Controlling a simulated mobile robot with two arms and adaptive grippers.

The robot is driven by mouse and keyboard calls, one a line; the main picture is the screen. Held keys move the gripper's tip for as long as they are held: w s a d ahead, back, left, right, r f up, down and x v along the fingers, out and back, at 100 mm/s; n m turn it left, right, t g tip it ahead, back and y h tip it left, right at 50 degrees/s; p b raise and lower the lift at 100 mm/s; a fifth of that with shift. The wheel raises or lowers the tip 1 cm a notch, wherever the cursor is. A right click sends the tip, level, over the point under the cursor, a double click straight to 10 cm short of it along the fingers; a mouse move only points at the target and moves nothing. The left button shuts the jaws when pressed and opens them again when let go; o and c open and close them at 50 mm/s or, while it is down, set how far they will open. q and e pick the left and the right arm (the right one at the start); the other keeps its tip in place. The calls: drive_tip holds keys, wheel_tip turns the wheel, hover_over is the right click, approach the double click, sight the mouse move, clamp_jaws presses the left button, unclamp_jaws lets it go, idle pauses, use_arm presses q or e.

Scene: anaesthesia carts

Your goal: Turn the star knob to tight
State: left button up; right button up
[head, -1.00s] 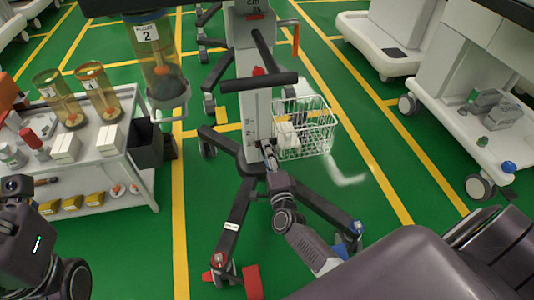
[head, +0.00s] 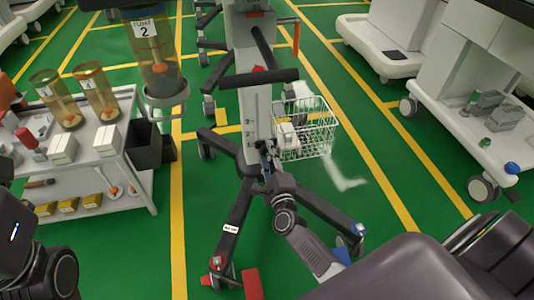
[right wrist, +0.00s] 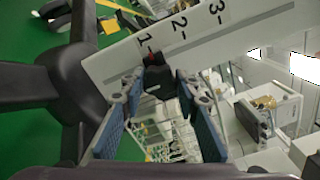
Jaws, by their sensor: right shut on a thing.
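A dark knob (right wrist: 158,78) sits on the front of the white column (right wrist: 185,45), beside the printed mark 1, with a small red part at its top. In the right wrist view it is between the blue-padded fingers of my right gripper (right wrist: 160,98), which is shut on it. The knob's outline is partly covered, so its star shape and how tight it is cannot be told. In the head view my right gripper (head: 268,158) is at the lower column (head: 257,115), and the knob is mostly hidden there. Only part of my left arm shows at the left edge.
A black crossbar handle (head: 255,81) crosses the column above my gripper. A wire basket (head: 305,125) hangs at the column's right. Dark base legs (head: 232,228) spread below. A shelf cart (head: 100,175) stands left, a white cart (head: 455,125) right.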

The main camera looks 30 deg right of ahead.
drive_tip(key=shift+f, duration=0.1)
drive_tip(key=o, duration=0.9)
drive_tip(key=shift+s, duration=0.1)
drive_tip(key=v, duration=1.2)
drive_tip(key=shift+a, duration=0.1)
